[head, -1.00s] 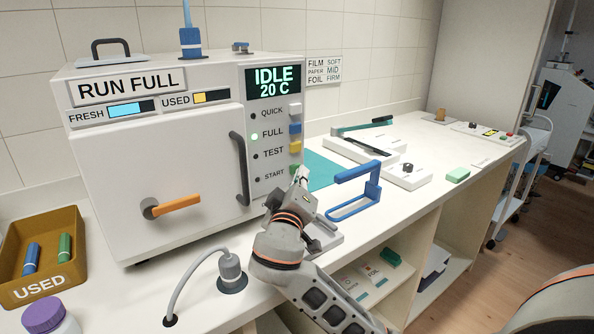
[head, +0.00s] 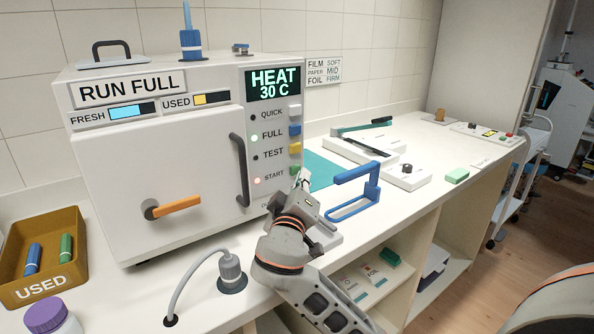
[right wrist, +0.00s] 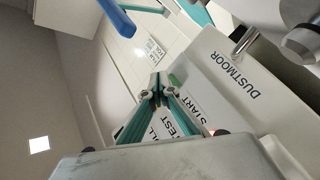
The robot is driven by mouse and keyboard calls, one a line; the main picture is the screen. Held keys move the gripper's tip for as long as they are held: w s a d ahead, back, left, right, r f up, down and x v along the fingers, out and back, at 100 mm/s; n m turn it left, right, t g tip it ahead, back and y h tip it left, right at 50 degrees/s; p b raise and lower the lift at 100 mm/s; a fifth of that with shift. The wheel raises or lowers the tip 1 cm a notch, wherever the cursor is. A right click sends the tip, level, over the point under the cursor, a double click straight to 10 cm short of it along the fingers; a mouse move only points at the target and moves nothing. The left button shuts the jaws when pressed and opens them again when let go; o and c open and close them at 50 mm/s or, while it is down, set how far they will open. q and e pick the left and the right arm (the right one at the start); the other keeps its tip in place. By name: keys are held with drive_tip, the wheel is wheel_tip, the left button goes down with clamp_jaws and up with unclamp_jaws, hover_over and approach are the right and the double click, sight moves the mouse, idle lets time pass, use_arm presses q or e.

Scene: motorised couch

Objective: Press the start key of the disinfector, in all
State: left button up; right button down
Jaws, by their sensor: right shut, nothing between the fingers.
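The white disinfector (head: 150,170) stands on the counter with its door shut and an orange handle (head: 178,206). Its display (head: 273,84) reads HEAT 30 C. The lamps beside FULL and START (head: 275,176) are lit, the START one reddish. The start key itself is hidden behind my right gripper (head: 303,176). That gripper is at the lower end of the key column, its fingers shut and empty. In the right wrist view the shut fingertips (right wrist: 156,92) are near the panel's START label (right wrist: 184,108); I cannot tell whether they touch the key. My left gripper is out of view.
A blue clamp-like frame (head: 352,190) stands on the counter right of my arm. A grey cable plug (head: 231,271) is in front of the disinfector. A brown USED bin (head: 70,277) with a blue and a green tube is at left.

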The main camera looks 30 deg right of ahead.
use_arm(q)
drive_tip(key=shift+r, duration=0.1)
use_arm(e)
drive_tip(key=shift+s, duration=0.2)
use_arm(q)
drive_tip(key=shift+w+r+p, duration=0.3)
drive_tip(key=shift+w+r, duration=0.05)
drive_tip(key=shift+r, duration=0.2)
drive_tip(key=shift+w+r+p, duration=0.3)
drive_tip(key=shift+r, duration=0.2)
use_arm(e)
drive_tip(key=s, duration=0.5)
drive_tip(key=shift+d, duration=0.25)
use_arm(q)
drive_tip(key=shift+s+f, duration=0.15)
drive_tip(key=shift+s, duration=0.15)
